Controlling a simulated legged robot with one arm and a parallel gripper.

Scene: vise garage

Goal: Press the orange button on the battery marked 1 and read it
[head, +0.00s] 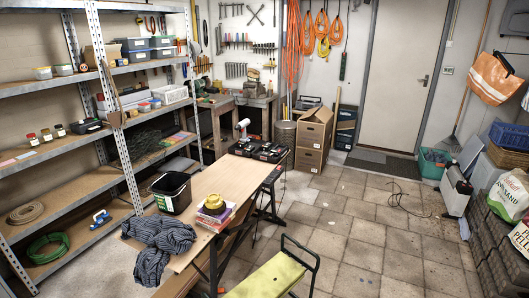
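A wooden-topped workbench (215,180) stands in the middle of the head view. At its far end are several small dark blocks (268,152) that look like battery packs. They are too small here to show any number or an orange button, so I cannot tell which is marked 1. A pale cordless drill (242,128) stands upright beside them. My gripper is not in view.
A yellow-topped step stool (270,277) stands in front. Shelving (75,143) lines the left. Tiled floor (360,225) is mostly clear to the right.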

